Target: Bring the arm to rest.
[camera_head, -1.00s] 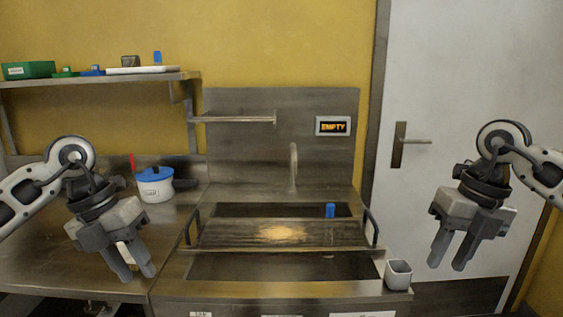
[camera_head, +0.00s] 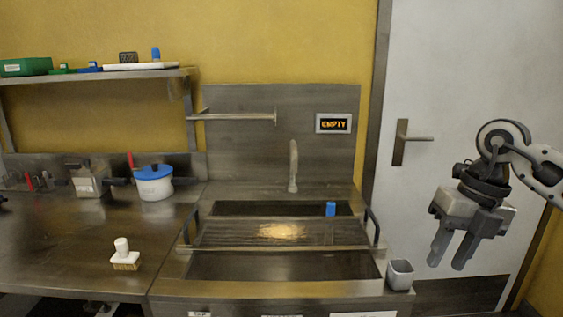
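My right gripper (camera_head: 453,252) hangs at the right in front of the grey door, fingers pointing down, a gap between them and nothing held. My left arm and gripper are out of the head view. The mesh tray (camera_head: 215,233) lies across the steel sink unit, with a pale yellowish patch (camera_head: 282,231) on its middle. A small white brush (camera_head: 124,258) with tan bristles stands on the left counter.
A white pot with a blue lid (camera_head: 154,183) and a metal container (camera_head: 88,180) stand at the back of the left counter. A grey cup (camera_head: 400,275) sits at the unit's right front corner. A blue-topped item (camera_head: 330,209) stands by the mesh. The display (camera_head: 333,124) reads EMPTY.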

